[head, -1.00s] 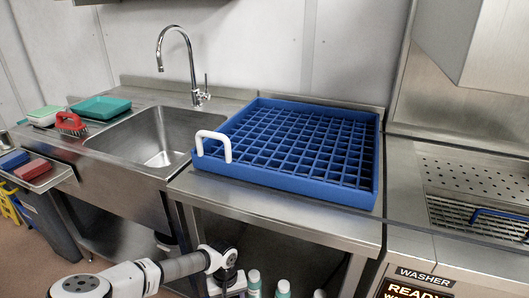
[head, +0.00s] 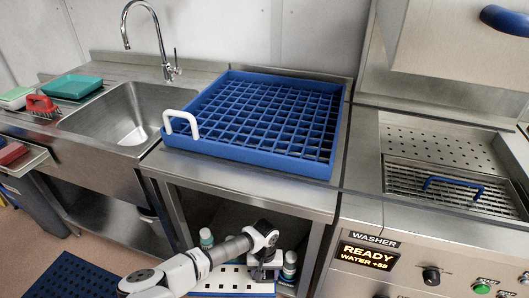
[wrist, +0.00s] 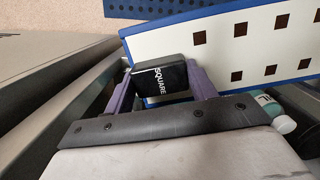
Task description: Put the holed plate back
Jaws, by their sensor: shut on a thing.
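The holed plate (wrist: 225,45) is white with blue edges and rows of square holes. It has a black grip block (wrist: 160,78) marked SQUARE. My gripper (wrist: 160,85) has its purple fingers on either side of this block and is shut on it. In the head view my gripper (head: 265,268) is low, in front of the open space under the counter.
A blue grid rack (head: 255,168) with a white handle sits on the steel counter (head: 300,200). Bottles (head: 289,265) stand beneath. The washer (head: 372,255), reading READY, is at right, with a blue-handled grate (head: 450,190) above. A sink (head: 130,115) is left; a blue holed mat (head: 75,278) lies on the floor.

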